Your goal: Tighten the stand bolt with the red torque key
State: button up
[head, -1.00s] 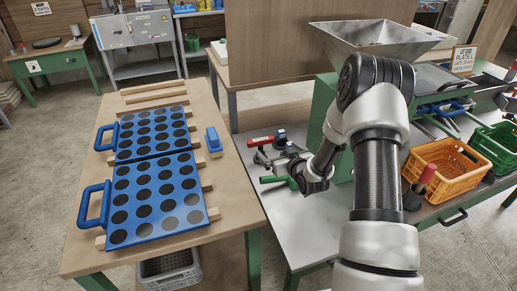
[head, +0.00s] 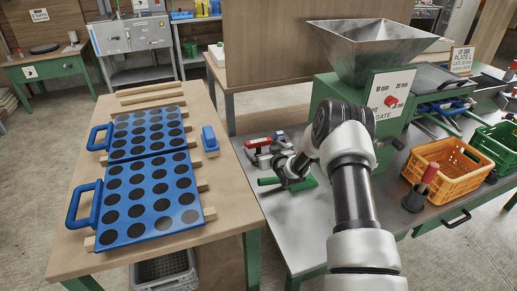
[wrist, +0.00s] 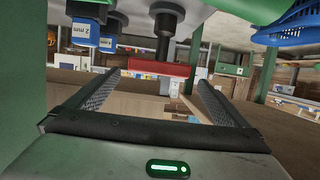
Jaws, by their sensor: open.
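A red bar-shaped handle (head: 259,142), likely the red torque key, is at the left edge of the grey bench, among small dark and blue pieces. In the wrist view a red bar (wrist: 148,68) on a black shaft lies ahead of my gripper, between the lines of its two fingers. My gripper (head: 278,166) is low over the bench, close to the red handle and beside a green bar (head: 270,181). In the wrist view my gripper (wrist: 160,82) is open, its fingers apart with nothing clearly between them. I cannot make out the stand bolt.
A green machine with a steel hopper (head: 368,50) stands behind my arm. To its right are an orange crate (head: 450,185), a green crate (head: 503,160) and a black cup (head: 414,200) with a red-handled tool. Blue plates (head: 150,195) lie on the wooden table at left.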

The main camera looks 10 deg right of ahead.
aim_at(259, 144)
jog(key=x, duration=0.2)
jog(key=b+x, duration=0.1)
jog(key=x, duration=0.1)
jog(key=shift+s+f, duration=0.1)
jog(key=shift+f, duration=0.2)
jog(key=shift+w+b, duration=0.35)
jog(key=shift+w, duration=0.1)
jog(key=shift+r, duration=0.1)
jog(key=c, duration=0.9)
notch_tip(259, 144, up, 10)
jog(key=p, duration=0.2)
jog(key=shift+p, duration=0.4)
